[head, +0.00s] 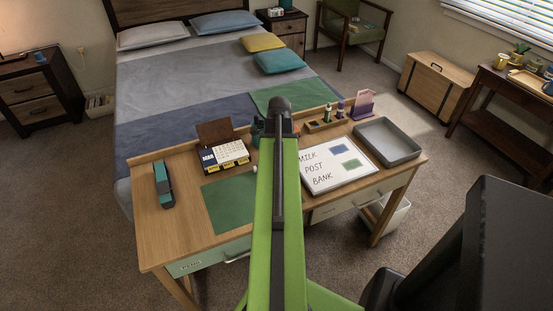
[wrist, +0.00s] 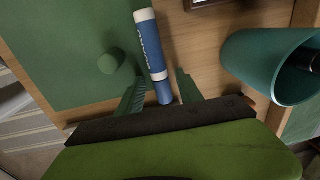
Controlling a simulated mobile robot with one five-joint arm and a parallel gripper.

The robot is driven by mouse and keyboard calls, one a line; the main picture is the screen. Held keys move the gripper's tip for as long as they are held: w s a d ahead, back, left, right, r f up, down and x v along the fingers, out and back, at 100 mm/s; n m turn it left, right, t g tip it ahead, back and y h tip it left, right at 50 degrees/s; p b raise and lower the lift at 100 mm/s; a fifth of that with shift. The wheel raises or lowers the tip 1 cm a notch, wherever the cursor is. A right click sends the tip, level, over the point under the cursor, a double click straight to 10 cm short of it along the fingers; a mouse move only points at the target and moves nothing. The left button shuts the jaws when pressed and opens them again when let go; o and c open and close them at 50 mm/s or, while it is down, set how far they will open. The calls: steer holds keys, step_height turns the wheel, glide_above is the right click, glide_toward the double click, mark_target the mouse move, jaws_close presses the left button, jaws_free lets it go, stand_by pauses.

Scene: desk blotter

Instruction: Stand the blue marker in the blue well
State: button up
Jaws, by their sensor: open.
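The blue marker (wrist: 152,55), with a white label band and white end, lies on the wooden desk beside a green surface in the wrist view. My gripper (wrist: 160,78) is open, with one finger on each side of the marker's near blue end. A gap shows on both sides, and it is not closed on the marker. In the head view my arm covers the middle of the desk, and I cannot make out the marker there.
In the wrist view a teal cup (wrist: 262,68) with a dark item stands right of the marker. A small green round thing (wrist: 108,63) is left. In the head view a whiteboard (head: 318,183), grey tray (head: 402,158), calendar (head: 222,155) and stapler (head: 163,185) occupy the desk (head: 165,235).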

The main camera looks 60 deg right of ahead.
step_height(320, 180, up, 17)
steer(key=s+p, duration=0.1)
steer(key=p, duration=1.6)
steer(key=shift+a+r, duration=0.2)
